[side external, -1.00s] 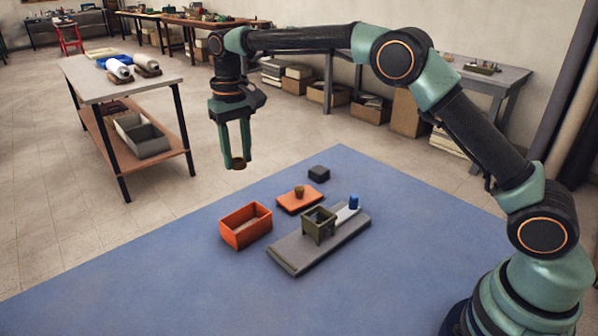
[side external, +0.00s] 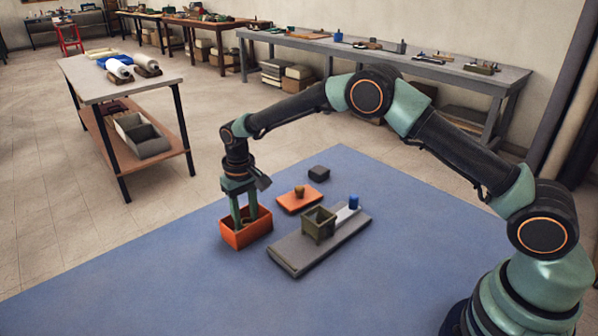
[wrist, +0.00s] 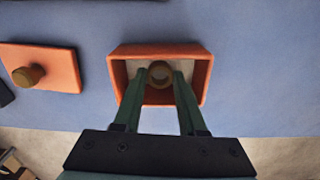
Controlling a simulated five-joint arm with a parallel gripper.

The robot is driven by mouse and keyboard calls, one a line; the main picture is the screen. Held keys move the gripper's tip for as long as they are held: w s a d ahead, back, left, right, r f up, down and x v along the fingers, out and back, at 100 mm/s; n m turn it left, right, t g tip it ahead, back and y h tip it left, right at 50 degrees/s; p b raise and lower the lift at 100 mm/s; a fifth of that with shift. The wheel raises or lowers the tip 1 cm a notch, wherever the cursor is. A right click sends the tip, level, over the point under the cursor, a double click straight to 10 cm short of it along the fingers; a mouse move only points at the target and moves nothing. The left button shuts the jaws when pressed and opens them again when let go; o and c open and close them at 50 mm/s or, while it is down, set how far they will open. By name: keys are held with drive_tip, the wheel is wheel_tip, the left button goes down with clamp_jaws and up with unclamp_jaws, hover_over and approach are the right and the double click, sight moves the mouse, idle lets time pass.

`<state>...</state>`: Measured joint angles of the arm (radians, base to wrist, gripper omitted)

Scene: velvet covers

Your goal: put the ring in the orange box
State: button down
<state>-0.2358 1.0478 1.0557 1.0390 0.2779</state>
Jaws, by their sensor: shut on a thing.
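The orange box (side external: 232,238) stands open on the blue mat, left of the grey board. In the wrist view its rim (wrist: 120,50) frames a pale floor. My gripper (side external: 245,222) reaches down into the box, with its fingertips below the rim. It is shut on the ring (wrist: 160,74), a brownish ring seen between the fingertips in the wrist view. The ring is hidden by the box wall in the side view. I cannot tell whether it touches the box floor.
An orange lid with a brown knob (side external: 299,191) lies behind and right of the box. A grey board (side external: 292,256) carries an olive square holder (side external: 318,225) and a blue piece (side external: 353,202). A dark block (side external: 319,173) sits farther back. The mat's front (side external: 150,290) is clear.

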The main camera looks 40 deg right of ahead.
drive_tip(key=shift+f, duration=0.75)
drive_tip(key=shift+f, duration=0.2)
drive_tip(key=shift+c, duration=2.3)
unclamp_jaws()
drive_tip(key=shift+r, duration=0.1)
